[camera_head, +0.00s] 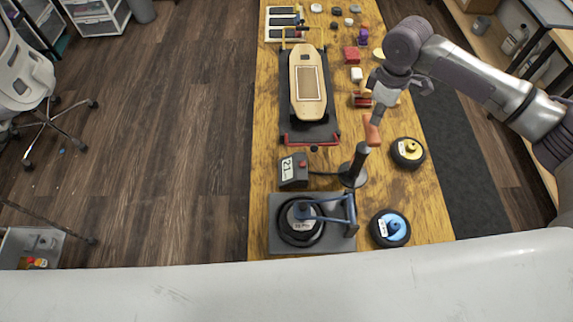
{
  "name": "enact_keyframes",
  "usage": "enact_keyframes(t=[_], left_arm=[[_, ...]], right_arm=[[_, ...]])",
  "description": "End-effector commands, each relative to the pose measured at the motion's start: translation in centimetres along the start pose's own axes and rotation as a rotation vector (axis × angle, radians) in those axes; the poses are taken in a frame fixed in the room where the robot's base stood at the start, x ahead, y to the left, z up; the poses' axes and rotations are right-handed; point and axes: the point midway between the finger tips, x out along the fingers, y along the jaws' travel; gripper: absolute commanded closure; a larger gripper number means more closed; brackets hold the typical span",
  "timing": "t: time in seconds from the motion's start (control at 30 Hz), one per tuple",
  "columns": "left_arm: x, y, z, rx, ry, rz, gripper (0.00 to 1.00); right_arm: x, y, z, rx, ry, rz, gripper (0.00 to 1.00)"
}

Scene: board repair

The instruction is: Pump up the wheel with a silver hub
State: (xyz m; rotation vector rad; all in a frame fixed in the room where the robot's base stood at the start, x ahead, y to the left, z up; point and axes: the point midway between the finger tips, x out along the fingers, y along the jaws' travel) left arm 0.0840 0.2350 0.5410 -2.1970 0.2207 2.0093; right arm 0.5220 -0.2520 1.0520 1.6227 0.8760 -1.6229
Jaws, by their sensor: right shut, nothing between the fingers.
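The wheel with a silver hub (301,221) lies flat on a dark grey plate (282,247) at the near end of the table. A blue clamp (336,208) reaches over its hub. A hand pump (357,165) stands upright behind the plate, with a dark body and an orange handle (373,132) at its top. A grey gauge box (294,171) with a white display and red button sits to the pump's left. My right gripper (377,115) points down at the handle, shut with nothing between its fingers; I cannot tell whether it touches the handle. My left gripper is not in view.
A yellow-hub wheel (408,153) and a blue-hub wheel (390,228) lie on the right of the wooden table (420,205). A skateboard deck (307,85) rests on a dark stand further back. Several small coloured parts lie along the far right side.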

Motion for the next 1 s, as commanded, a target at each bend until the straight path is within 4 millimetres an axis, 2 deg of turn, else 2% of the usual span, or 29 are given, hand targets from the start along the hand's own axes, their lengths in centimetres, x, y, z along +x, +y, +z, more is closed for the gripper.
enact_keyframes(t=[0.53, 1.0], left_arm=[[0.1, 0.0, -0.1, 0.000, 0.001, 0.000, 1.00], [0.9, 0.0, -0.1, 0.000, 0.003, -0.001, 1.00]], right_arm=[[0.2, 0.0, 0.0, 0.000, 0.000, 0.000, 1.00], [3.5, 0.0, 0.0, 0.001, -0.001, -0.001, 1.00]])
